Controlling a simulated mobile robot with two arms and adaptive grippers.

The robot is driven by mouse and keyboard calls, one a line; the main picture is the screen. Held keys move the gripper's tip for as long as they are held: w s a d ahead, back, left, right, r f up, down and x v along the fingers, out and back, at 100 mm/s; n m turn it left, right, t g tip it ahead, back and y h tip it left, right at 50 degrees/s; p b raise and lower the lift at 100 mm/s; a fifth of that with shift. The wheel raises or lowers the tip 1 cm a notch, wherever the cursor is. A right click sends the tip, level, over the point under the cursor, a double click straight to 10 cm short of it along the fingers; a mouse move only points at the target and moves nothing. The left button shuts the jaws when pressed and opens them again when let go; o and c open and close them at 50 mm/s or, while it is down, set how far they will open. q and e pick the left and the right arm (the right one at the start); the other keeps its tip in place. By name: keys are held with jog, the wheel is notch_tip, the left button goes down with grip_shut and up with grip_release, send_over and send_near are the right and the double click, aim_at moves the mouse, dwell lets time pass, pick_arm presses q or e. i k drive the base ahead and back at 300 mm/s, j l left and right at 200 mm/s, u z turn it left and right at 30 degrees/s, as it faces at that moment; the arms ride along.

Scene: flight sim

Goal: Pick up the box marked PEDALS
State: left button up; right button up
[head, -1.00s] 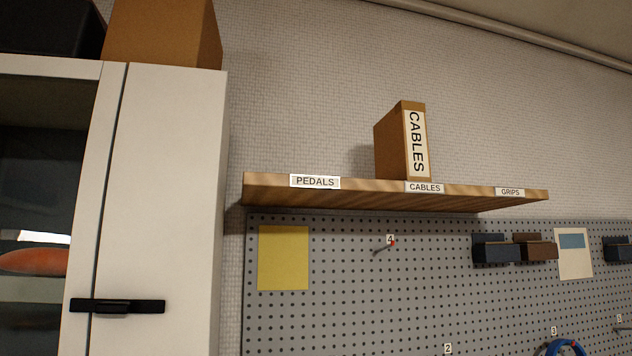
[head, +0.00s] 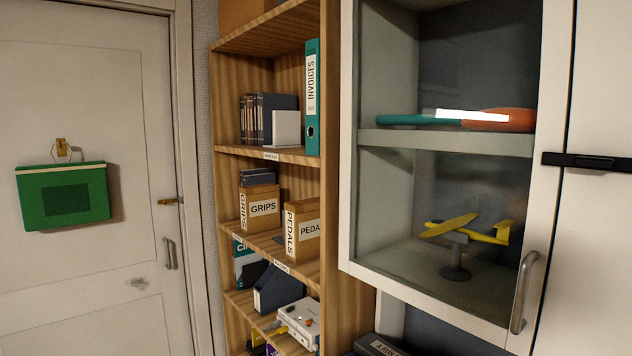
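The box marked PEDALS (head: 306,241) is a brown cardboard box with white labels on two faces. It stands upright on a middle shelf of the wooden bookcase (head: 230,150), at the right end of that shelf. Its right part is cut off by the bookcase's side panel. A similar box marked GRIPS (head: 262,222) stands to its left, further along the same shelf. Neither of my grippers is in view.
A glass-fronted white cabinet (head: 350,130) with a metal handle (head: 524,292) stands right of the bookcase. A teal INVOICES binder (head: 312,98) is on the shelf above. A white device (head: 298,318) sits below. A door (head: 90,130) with a hanging green item (head: 63,196) is at left.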

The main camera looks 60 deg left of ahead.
aim_at(302, 216)
jog(key=u, duration=1.45)
